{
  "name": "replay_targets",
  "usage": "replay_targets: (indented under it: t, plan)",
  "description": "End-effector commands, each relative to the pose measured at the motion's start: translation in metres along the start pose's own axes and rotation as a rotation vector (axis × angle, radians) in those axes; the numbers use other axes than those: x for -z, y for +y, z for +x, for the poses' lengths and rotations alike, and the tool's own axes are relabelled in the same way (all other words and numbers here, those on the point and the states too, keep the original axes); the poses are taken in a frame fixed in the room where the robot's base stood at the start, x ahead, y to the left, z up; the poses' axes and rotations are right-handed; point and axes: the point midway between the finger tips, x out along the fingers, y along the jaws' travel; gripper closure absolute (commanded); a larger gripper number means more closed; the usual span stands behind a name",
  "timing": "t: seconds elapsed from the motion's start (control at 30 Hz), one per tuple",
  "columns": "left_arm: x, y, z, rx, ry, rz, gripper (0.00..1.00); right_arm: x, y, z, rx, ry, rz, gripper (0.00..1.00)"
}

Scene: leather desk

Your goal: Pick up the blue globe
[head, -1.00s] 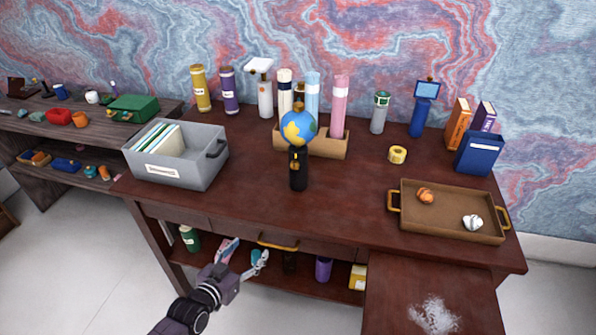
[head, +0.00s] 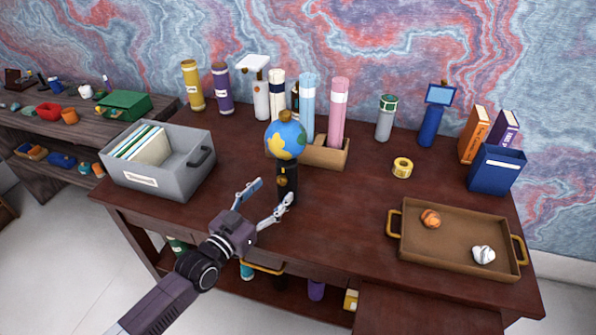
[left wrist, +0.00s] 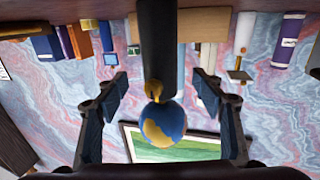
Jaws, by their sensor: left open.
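The blue globe (head: 285,139) with yellow land patches stands upright on a black base (head: 287,183) near the middle of the desk (head: 345,215). My left gripper (head: 267,196) is open just in front of the base, lower than the ball. In the left wrist view, which is upside down, the globe (left wrist: 162,124) and its black base lie between the two spread fingers of my left gripper (left wrist: 162,90), and neither finger appears to touch them. My right gripper is not in view.
A grey file box (head: 185,170) stands left of the globe. A brown holder (head: 328,154) with tall tubes is close behind it. A tan tray (head: 450,255) with two small lumps lies at right. Yellow tape (head: 402,168) sits on open desk between.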

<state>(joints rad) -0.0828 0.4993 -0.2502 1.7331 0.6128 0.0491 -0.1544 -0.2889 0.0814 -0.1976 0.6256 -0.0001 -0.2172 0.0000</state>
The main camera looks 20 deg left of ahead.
Motion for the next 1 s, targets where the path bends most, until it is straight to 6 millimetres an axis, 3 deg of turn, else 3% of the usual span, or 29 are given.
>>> replay_targets:
  t: [0.2, 0.5, 0.73, 1.0]
  plan:
    - [0.004, 0.001, 0.015, -0.003, 0.008, 0.0, 0.38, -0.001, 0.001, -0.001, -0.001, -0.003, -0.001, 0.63]
    - [0.004, 0.0, 0.045, -0.002, 0.006, 0.0, 0.38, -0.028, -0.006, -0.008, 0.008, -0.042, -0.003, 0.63]
    - [0.003, 0.0, 0.073, -0.002, 0.007, -0.001, 0.38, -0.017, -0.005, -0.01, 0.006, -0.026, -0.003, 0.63]
    - [0.001, 0.0, 0.078, -0.003, 0.005, 0.0, 0.38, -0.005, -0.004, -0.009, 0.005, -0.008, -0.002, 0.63]
